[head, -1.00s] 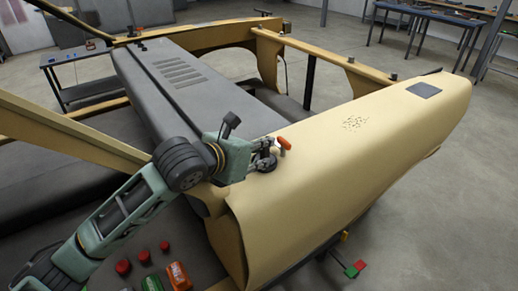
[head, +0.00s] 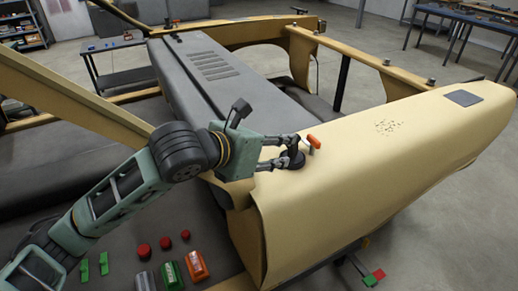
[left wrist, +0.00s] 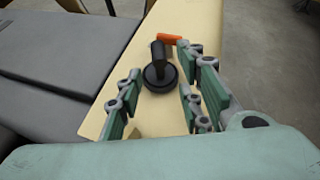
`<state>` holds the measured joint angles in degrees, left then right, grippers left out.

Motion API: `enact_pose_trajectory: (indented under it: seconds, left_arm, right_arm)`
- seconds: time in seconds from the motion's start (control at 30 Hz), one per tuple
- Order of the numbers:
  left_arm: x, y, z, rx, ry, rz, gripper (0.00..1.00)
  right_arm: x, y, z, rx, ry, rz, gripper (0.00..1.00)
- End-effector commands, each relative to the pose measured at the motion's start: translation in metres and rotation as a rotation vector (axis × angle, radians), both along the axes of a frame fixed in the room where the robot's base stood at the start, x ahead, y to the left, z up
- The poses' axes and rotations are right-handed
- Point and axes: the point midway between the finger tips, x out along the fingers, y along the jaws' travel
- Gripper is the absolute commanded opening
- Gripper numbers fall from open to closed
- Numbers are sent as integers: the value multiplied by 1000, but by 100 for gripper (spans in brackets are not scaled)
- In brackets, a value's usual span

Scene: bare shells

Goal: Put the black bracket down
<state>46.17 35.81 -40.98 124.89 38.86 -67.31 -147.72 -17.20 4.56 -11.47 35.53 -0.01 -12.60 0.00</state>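A black piece with a flat round base and an upright post, which I take for the black bracket (head: 292,161), stands on the cream panel (head: 350,165). It also shows in the left wrist view (left wrist: 159,77). My left gripper (head: 285,150) is around it from the left, low over the panel. In the left wrist view the two green fingers are wide apart, one on each side of the black piece. A gap seems to show on both sides, so the gripper looks open. My right gripper is not in view.
An orange-red piece (head: 313,141) is just beyond the black piece. A dark square patch (head: 463,98) marks the panel's far end. Red buttons and coloured blocks (head: 196,265) are at the front below my arm. The panel is otherwise clear.

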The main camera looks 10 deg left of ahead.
Motion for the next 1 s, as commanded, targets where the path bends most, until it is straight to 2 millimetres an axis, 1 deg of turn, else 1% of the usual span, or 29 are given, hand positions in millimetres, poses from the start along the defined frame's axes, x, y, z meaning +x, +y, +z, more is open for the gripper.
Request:
enact_pose_trajectory:
  seconds: [0.03, 0.13, 0.33, 0.5, 1.0]
  left_arm:
    - [-8, 7, 4, 3, -4, 1, 34]
    - [-22, 17, 13, 3, -3, 1, 34]
    - [-39, 29, 25, 1, -1, 0, 34]
    - [-44, 32, 27, 0, 1, 0, 34]
    - [-43, 31, 27, -1, 2, 0, 34]
  right_arm:
    - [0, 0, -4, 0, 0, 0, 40]
    - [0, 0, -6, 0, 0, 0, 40]
    - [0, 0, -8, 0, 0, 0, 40]
    - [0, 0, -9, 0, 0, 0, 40]
    - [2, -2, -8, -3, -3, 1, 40]
